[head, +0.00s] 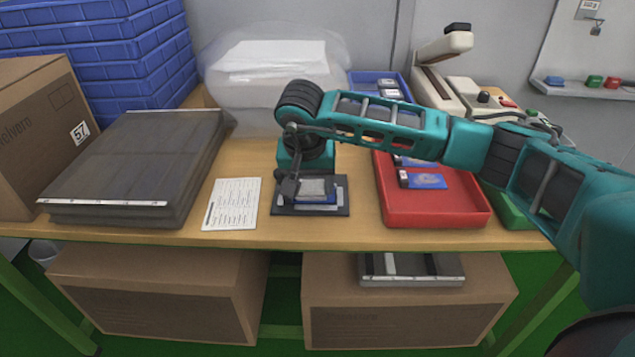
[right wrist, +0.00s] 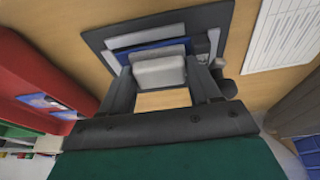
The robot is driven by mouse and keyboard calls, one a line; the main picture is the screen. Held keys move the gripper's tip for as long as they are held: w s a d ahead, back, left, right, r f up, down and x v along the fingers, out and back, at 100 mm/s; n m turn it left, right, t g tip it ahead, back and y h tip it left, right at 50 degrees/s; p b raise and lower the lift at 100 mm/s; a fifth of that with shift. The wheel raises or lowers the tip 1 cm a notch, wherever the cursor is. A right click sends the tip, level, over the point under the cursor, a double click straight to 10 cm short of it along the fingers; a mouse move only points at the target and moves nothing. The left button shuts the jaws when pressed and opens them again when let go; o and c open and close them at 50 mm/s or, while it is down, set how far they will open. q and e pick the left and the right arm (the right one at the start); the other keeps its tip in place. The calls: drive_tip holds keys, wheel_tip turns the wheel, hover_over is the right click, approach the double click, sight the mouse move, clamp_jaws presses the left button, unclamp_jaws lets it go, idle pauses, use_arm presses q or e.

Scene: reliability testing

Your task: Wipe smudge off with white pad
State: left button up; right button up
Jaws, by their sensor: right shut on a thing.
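The white pad (head: 313,187) is a small pale block at the middle front of the table. It also shows in the right wrist view (right wrist: 158,72). My right gripper (head: 305,182) reaches down from above and is shut on the pad, with one finger on each side in the right wrist view (right wrist: 163,88). I cannot tell whether the pad touches the blue item. No smudge can be made out; the pad and gripper cover part of the surface. My left gripper is not in view.
A printed sheet (head: 232,204) lies left of the mat, with a large dark stack (head: 140,165) beyond it. A red tray (head: 435,208) with blue-labelled items stands close on the right.

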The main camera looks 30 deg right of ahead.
sight(334, 195)
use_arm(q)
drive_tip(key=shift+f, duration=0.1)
use_arm(e)
drive_tip(key=shift+w+a+r+t+y, duration=0.1)
drive_tip(key=shift+w+a+t+y, duration=0.1)
drive_tip(key=shift+a, duration=0.35)
drive_tip(key=shift+w+a+r+t+y, duration=0.1)
drive_tip(key=shift+w+a, duration=0.1)
drive_tip(key=shift+a, duration=0.35)
drive_tip(key=shift+d+f, duration=0.1)
drive_tip(key=shift+s+d, duration=0.3)
drive_tip(key=shift+d, duration=0.4)
drive_tip(key=shift+s+d, duration=0.25)
drive_tip(key=shift+d, duration=0.1)
drive_tip(key=shift+s+d, duration=0.45)
drive_tip(key=shift+d, duration=0.35)
drive_tip(key=shift+s+d, duration=0.45)
drive_tip(key=shift+d, duration=0.35)
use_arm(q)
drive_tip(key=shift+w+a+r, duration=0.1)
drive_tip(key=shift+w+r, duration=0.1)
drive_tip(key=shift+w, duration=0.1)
use_arm(e)
drive_tip(key=shift+s+d, duration=0.15)
drive_tip(key=shift+d, duration=0.05)
